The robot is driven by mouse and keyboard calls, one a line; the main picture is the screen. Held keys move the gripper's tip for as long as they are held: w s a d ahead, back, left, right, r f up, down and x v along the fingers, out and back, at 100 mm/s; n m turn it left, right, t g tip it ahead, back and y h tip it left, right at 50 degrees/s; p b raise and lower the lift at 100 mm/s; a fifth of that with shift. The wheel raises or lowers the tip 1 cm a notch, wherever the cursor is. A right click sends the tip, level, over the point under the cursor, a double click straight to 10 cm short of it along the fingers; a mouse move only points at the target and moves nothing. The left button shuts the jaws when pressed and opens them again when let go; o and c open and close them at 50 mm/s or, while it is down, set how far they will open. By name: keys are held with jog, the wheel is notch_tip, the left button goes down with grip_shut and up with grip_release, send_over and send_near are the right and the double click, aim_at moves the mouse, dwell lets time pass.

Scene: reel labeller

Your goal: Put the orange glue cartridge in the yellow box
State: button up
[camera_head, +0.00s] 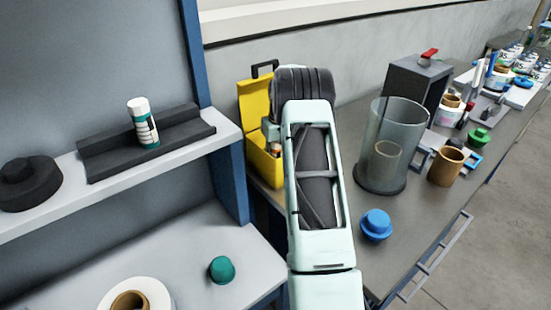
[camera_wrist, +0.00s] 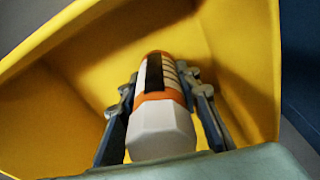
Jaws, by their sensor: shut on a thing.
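The yellow box (camera_head: 261,163) stands open on the dark bench behind my arm in the head view, its lid raised at the back. My arm hides much of it. In the wrist view the yellow walls (camera_wrist: 70,115) surround the view of my gripper (camera_wrist: 167,95). My gripper is shut on the orange glue cartridge (camera_wrist: 161,97), which has a white end toward the camera, orange bands and a black-and-white label. The cartridge appears within the box's walls. I cannot tell whether it touches the floor of the box.
A clear cylinder (camera_head: 388,150) and a blue knob-like piece (camera_head: 376,224) stand right of my arm. A dark box (camera_head: 418,80) is behind them. At left, a shelf holds a white-and-green bottle (camera_head: 142,122). A blue post (camera_head: 233,180) stands close left of the yellow box.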

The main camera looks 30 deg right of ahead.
jog(key=shift+f, duration=0.2)
jog(key=o, duration=1.3)
jog(key=shift+r, duration=0.1)
jog(key=r, duration=0.4)
jog(key=s+r, duration=0.1)
jog(key=r, duration=0.7)
jog(key=shift+s+r+b, duration=0.15)
jog(key=shift+s+b, duration=0.1)
jog(key=shift+b, duration=0.1)
